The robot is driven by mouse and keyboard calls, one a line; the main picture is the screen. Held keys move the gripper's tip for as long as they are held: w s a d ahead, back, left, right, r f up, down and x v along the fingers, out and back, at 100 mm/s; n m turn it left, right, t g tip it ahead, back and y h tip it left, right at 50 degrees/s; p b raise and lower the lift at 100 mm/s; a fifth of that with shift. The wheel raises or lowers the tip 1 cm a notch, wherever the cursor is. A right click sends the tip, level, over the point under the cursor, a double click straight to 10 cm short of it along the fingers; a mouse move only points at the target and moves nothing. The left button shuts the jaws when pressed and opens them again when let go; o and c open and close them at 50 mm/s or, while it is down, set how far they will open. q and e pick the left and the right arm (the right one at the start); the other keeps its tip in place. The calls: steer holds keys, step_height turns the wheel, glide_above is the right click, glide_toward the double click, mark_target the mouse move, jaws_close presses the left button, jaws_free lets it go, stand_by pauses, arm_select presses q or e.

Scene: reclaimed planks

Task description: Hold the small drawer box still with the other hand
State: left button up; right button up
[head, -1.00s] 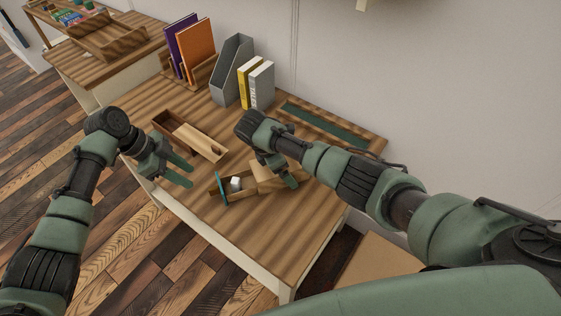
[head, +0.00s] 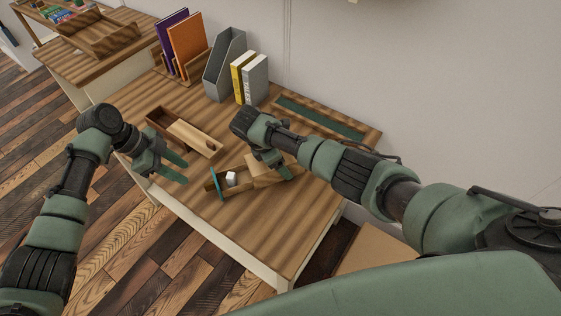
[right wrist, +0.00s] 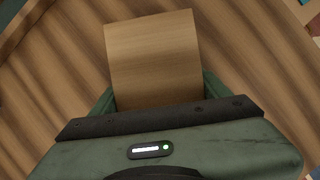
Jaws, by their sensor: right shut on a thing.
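The small drawer box (head: 263,177) is light wood and lies on the desk. Its drawer is pulled out toward the left, with a teal front (head: 215,184) and a white cube (head: 232,179) inside. My right gripper (head: 273,167) is shut on the box from above and partly hides it. In the right wrist view the box's plain wooden top (right wrist: 152,60) sits between the green fingers. My left gripper (head: 173,167) is open and empty, above the desk to the left of the drawer front, apart from it.
A wooden tray with a sliding-lid look (head: 185,132) lies behind the drawer box. Upright books (head: 186,45), a grey file holder (head: 225,63) and more books (head: 250,77) stand at the back. A long green-lined tray (head: 320,122) lies by the wall. The desk's front is clear.

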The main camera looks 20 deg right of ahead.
arm_select(q)
steer(key=shift+c, duration=0.3)
jaws_close()
steer(key=s+a+n+t, duration=0.6)
steer(key=a+n, duration=0.1)
steer(key=n, duration=1.2)
steer(key=x, duration=1)
steer(key=shift+d+f, duration=0.15)
steer(key=d, duration=0.2)
steer(key=shift+w+d, duration=0.1)
steer(key=shift+d, duration=0.9)
